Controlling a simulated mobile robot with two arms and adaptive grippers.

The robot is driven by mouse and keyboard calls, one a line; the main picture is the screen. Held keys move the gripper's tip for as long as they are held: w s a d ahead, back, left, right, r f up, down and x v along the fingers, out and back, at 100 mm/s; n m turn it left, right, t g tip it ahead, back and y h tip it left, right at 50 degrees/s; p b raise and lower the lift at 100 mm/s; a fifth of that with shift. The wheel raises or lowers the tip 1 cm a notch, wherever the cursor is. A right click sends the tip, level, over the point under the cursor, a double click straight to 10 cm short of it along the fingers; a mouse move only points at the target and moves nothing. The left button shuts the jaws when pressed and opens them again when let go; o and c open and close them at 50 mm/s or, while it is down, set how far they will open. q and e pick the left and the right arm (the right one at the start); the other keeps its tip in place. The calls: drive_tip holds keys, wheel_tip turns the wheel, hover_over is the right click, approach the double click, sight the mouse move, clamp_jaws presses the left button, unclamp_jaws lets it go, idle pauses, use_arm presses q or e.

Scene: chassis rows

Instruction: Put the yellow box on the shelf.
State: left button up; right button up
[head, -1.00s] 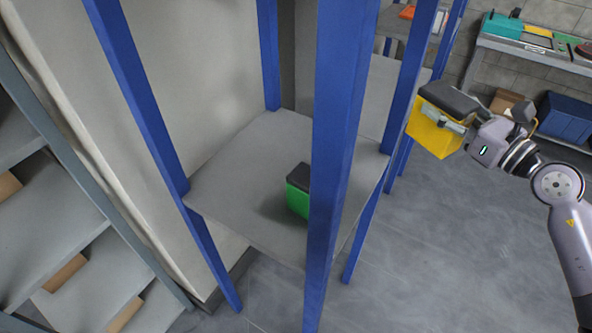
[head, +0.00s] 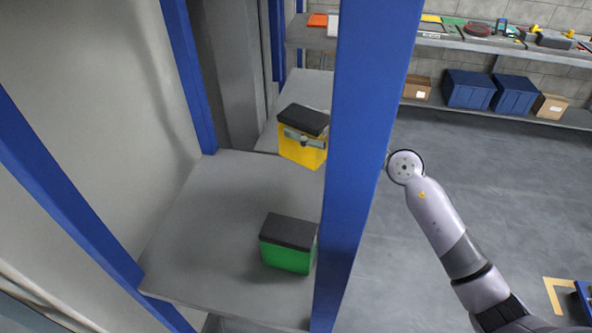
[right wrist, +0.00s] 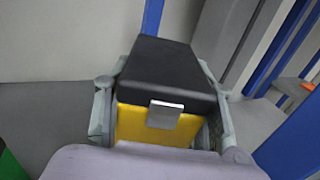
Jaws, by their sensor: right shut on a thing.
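The yellow box (head: 301,149) with a black lid is at the far side of the grey shelf (head: 200,225), between the blue posts. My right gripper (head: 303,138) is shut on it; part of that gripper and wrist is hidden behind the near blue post. In the right wrist view the two fingers of the gripper (right wrist: 160,105) clasp the sides of the yellow box (right wrist: 150,127). The box looks upright. I cannot tell whether it touches the shelf or hangs just above it. My left gripper is not in view.
A green box (head: 287,257) with a black lid stands on the near part of the shelf. A thick blue post (head: 362,140) rises in front, between my arm and the shelf. The shelf's left part is clear. A bench with blue bins (head: 468,90) stands behind.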

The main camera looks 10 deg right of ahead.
sight(302, 155)
drive_tip(key=f, duration=0.5)
drive_tip(key=shift+w+a, duration=0.2)
drive_tip(key=shift+a, duration=0.1)
wheel_tip(302, 155, down, 4)
drive_tip(key=shift+r+b, duration=0.25)
drive_tip(key=shift+b, duration=0.1)
wheel_tip(302, 155, down, 2)
drive_tip(key=shift+f, duration=0.25)
drive_tip(key=shift+w+f, duration=0.1)
drive_tip(key=shift+f, duration=0.4)
drive_tip(key=o, duration=1.5)
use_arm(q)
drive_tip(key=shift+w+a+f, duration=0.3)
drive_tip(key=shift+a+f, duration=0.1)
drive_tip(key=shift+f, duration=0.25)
use_arm(e)
drive_tip(key=shift+o, duration=0.2)
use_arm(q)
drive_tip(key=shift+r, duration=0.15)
